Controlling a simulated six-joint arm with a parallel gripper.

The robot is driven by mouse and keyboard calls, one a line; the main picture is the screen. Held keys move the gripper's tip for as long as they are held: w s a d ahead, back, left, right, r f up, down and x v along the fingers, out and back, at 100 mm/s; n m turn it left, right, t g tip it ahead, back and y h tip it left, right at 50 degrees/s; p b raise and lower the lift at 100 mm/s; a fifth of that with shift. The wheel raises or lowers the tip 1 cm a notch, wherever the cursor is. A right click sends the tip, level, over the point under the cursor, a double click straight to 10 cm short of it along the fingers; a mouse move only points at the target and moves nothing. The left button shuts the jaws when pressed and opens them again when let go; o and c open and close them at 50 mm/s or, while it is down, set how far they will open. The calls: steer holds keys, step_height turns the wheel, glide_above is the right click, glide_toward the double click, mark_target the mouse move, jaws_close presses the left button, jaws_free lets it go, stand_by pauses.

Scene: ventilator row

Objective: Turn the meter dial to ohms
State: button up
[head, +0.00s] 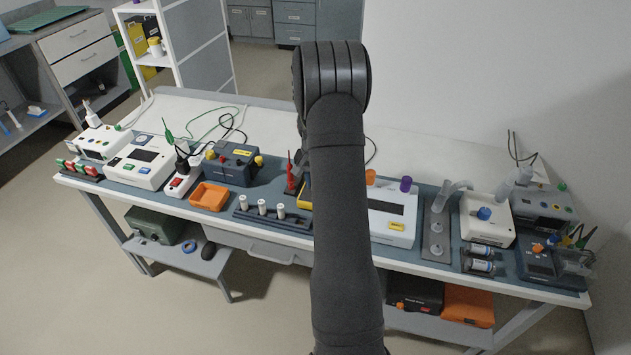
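A yellow-edged thing (305,195), which may be the meter, shows as a narrow strip on the bench just left of my arm. The rest of it is hidden behind my arm, so no dial or setting on it can be seen. A red probe-like piece (291,174) stands upright beside it. My gripper is hidden behind my own dark arm, which rises through the middle of the head view and bends over at the top. I cannot tell how far it is from the meter or whether it holds anything.
An orange tray (209,196) and a dark rack (272,219) with white cylinders stand left of my arm. A white device (391,216) stands close on the right. A dark blue unit (541,262) with an orange knob sits at the right end. The rear bench strip is mostly clear.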

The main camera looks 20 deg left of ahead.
steer(key=o, duration=1)
steer(key=shift+r, duration=0.1)
steer(key=r, duration=1.7)
steer(key=shift+a+r, duration=0.15)
steer(key=shift+a, duration=0.25)
steer(key=f, duration=1.7)
steer(key=shift+d+f, duration=0.25)
steer(key=shift+d, duration=0.15)
